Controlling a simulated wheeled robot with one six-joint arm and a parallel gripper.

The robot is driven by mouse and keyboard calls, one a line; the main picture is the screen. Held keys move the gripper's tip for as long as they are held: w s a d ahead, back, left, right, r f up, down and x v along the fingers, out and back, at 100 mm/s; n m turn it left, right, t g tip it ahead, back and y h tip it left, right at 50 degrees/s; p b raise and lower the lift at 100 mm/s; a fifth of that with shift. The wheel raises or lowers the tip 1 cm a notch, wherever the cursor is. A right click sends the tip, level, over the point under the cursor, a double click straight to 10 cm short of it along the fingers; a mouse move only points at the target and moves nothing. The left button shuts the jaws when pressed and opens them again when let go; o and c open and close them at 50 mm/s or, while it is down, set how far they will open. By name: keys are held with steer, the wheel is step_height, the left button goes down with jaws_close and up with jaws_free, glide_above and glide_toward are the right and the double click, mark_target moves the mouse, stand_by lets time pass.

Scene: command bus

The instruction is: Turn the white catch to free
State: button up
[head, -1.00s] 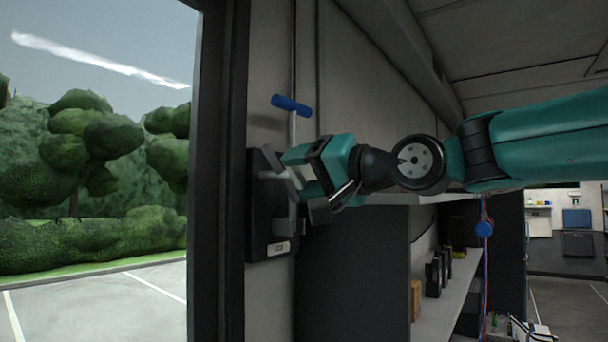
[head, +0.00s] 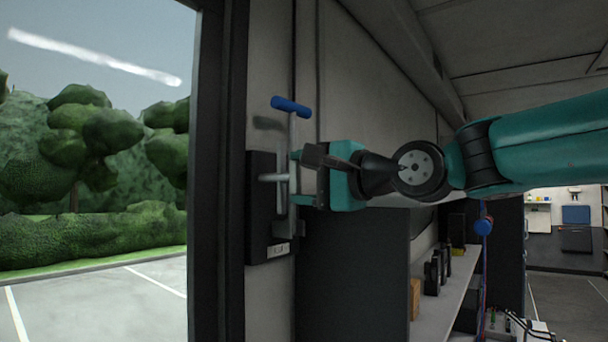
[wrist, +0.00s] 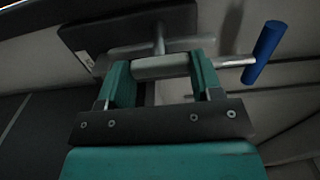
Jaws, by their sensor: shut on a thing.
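The white catch (head: 273,177) sticks out from a black plate (head: 263,215) on the wall beside the door frame. In the wrist view its pale bar (wrist: 160,67) lies across between my two teal fingers. My gripper (head: 294,178) comes from the right in the head view and is shut on the catch. It also shows in the wrist view (wrist: 161,82). The fingers and palm hide part of the catch in the head view. A small label on the plate is too small to read.
A metal rod with a blue crossbar (head: 291,106) rises just above the plate, close to my gripper; its blue end (wrist: 265,52) is at the wrist view's right. A shelf (head: 437,305) with small items stands below right. An opening to the outdoors is at left.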

stand_by(0.4)
steer(key=o, duration=0.9)
steer(key=b+v, duration=0.6)
steer(key=v, duration=1.1)
steer(key=shift+s+d+b, duration=0.1)
steer(key=shift+d+b, duration=0.1)
steer(key=shift+b, duration=0.2)
